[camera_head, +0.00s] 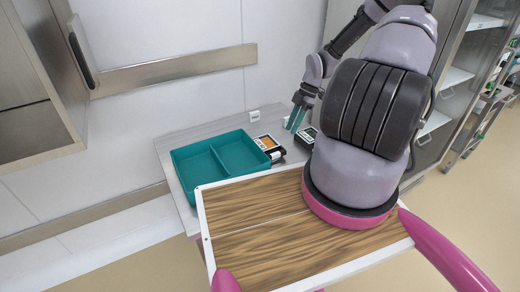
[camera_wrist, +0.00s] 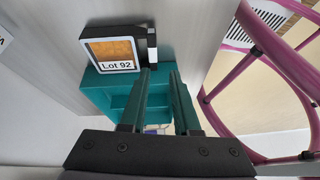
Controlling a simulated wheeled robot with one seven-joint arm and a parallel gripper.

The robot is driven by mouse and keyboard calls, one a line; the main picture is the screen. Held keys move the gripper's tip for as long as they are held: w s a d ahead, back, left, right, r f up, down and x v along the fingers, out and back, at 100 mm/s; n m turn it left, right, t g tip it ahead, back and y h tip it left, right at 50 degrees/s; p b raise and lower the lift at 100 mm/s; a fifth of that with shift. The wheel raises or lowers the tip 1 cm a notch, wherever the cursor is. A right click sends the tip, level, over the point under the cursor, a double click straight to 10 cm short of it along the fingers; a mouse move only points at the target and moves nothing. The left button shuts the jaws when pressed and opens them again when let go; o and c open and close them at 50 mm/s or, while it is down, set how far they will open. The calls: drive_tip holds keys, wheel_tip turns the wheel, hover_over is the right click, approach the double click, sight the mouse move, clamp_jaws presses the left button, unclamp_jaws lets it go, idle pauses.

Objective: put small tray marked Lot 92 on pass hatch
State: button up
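The small tray marked Lot 92 (camera_wrist: 110,55) is dark-rimmed with an orange face and a white label, readable in the wrist view. In the head view, a small orange-faced tray (camera_head: 267,142) lies on the grey table, just right of the teal bin; its label is too small to read there. My gripper (camera_wrist: 161,74) has two teal fingers with a clear gap between them and nothing held. In the wrist view its fingertips are just below and right of the tray's dark tab. In the head view my gripper (camera_head: 294,118) is above the table's right part. I cannot identify the pass hatch for certain.
A teal two-compartment bin (camera_head: 218,167) stands on the grey table (camera_head: 180,142). Another dark small object (camera_head: 307,135) sits near the gripper. A wood-topped, white-rimmed surface (camera_head: 255,215) is in front. A steel cabinet (camera_head: 35,85) is at left, glass-fronted shelving (camera_head: 455,75) at right.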

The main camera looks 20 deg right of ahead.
sight(276, 154)
drive_tip(key=shift+n+y, duration=0.5)
drive_tip(key=shift+n, duration=0.1)
drive_tip(key=x, duration=0.4)
drive_tip(key=w+x, duration=0.1)
drive_tip(key=x, duration=0.8)
drive_tip(key=shift+w+a+f, duration=0.1)
drive_tip(key=shift+a+f, duration=0.1)
drive_tip(key=shift+f, duration=0.15)
clamp_jaws()
